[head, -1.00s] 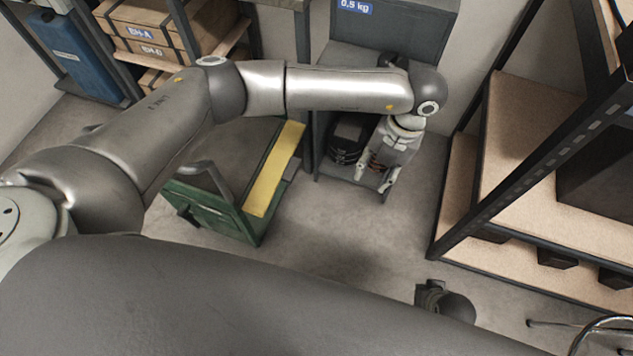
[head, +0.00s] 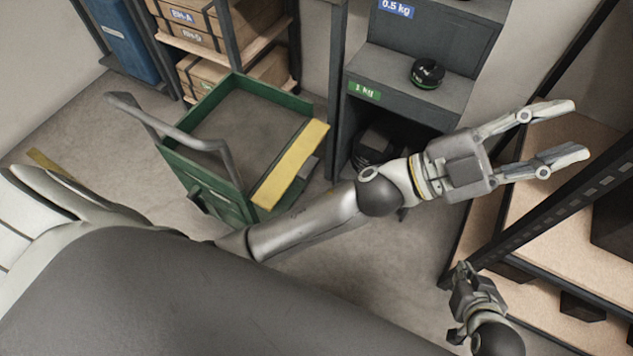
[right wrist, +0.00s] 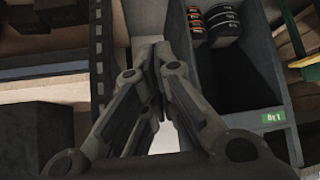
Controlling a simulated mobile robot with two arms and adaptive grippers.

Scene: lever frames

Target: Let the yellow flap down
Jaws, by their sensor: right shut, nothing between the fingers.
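The yellow flap (head: 291,165) is a flat strip along the right side of the green cart (head: 188,172). I cannot tell its exact tilt. A small grey piece shows beside its outer edge. My left gripper (head: 556,131) is open and empty, well to the right of the flap, pointing right in front of the shelving; its forearm passes just below the cart's near corner. My right gripper (head: 462,272) is small at the lower right of the head view, away from the cart. In the right wrist view my right gripper (right wrist: 152,62) is shut with nothing in it.
A grey weight rack (head: 425,70) stands behind, with a black weight (head: 427,73) on a shelf. Wooden boxes (head: 187,18) are at the back left. Dark-framed shelving (head: 545,215) fills the right, close to both grippers. The floor left of the cart is mostly clear.

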